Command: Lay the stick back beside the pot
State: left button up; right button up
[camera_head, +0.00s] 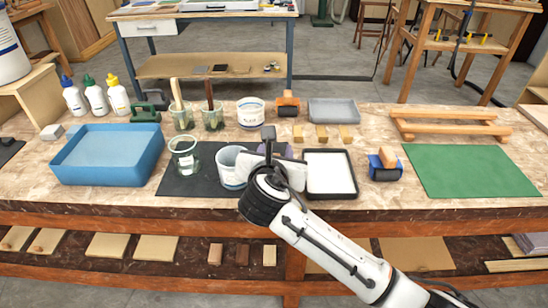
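My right gripper (268,140) reaches in from the lower right over the dark mat, seen from behind. Its wrist hides most of its fingers, so I cannot tell whether it is open or shut. A white pot (231,168) stands on the mat just left of the gripper, partly covered by it. No loose stick shows clearly beside the pot; one could be hidden behind my wrist. A pale stick (175,92) and a dark brown stick (209,92) stand in glass jars at the back. My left gripper is not in view.
A clear glass beaker (184,158) stands left of the pot. A black-rimmed white tray (330,174) lies right of my wrist, with a blue tool (384,168) beyond it. A blue tub (104,158) is at left. The green mat (468,171) at right is clear.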

jog(key=v, duration=0.8)
jog(key=shift+s, duration=0.2)
